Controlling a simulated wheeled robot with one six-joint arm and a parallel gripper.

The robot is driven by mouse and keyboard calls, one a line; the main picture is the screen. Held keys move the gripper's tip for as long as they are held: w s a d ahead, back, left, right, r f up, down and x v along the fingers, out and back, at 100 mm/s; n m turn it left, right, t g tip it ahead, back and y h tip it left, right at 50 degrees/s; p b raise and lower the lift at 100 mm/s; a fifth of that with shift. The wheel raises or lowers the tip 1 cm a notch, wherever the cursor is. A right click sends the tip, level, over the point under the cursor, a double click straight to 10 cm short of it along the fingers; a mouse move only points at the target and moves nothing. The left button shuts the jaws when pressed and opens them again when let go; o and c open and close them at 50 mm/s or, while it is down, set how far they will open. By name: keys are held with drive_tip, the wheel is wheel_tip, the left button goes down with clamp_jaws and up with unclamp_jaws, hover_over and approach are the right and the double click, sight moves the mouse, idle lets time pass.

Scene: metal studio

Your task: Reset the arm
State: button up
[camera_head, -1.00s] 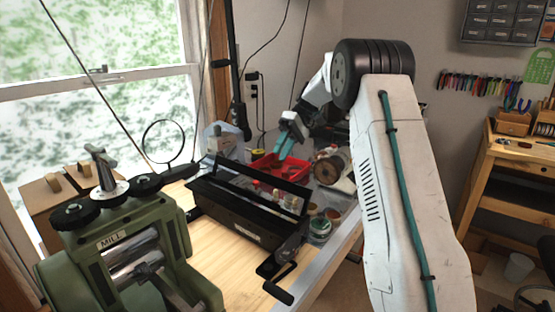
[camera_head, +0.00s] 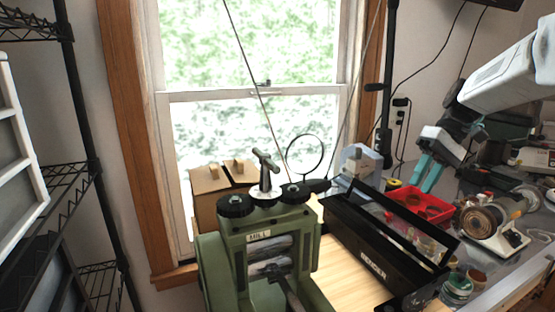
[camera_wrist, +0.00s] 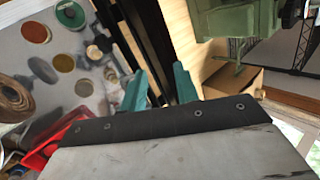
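My arm (camera_head: 515,75) reaches in from the right edge of the head view. My gripper (camera_head: 427,174) has teal fingers and hangs above the metal bench, near the red tray (camera_head: 425,207) and the black toolbox (camera_head: 378,254). In the wrist view my gripper (camera_wrist: 158,88) shows two teal fingers spread apart with nothing seen between them. The toolbox (camera_wrist: 165,50) lies beyond the fingers there, and the red tray (camera_wrist: 45,146) is at the lower left.
A green mill (camera_head: 262,250) stands in front of the window. A ring magnifier (camera_head: 305,155) and cardboard boxes (camera_head: 208,186) are behind it. A grinder-like machine (camera_head: 485,220) and small jars (camera_head: 457,285) stand at the right. A black wire rack (camera_head: 75,185) is at the left.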

drive_tip(key=s+a+r+m+t+h, duration=0.1)
drive_tip(key=s+a+h, duration=0.15)
drive_tip(key=s, duration=0.55)
drive_tip(key=s+a+r+m+t+h, duration=0.1)
drive_tip(key=s+a, duration=0.3)
drive_tip(key=s, duration=0.4)
drive_tip(key=s+f+t+h, duration=0.1)
drive_tip(key=s+f, duration=0.3)
drive_tip(key=s, duration=0.3)
drive_tip(key=s+f+m+t+h, duration=0.1)
drive_tip(key=s+f, duration=0.2)
drive_tip(key=s, duration=0.4)
drive_tip(key=shift+a+f+t, duration=0.3)
drive_tip(key=shift+a+f, duration=0.05)
drive_tip(key=shift+a, duration=0.05)
drive_tip(key=shift+s+h, duration=0.1)
drive_tip(key=shift+h, duration=0.15)
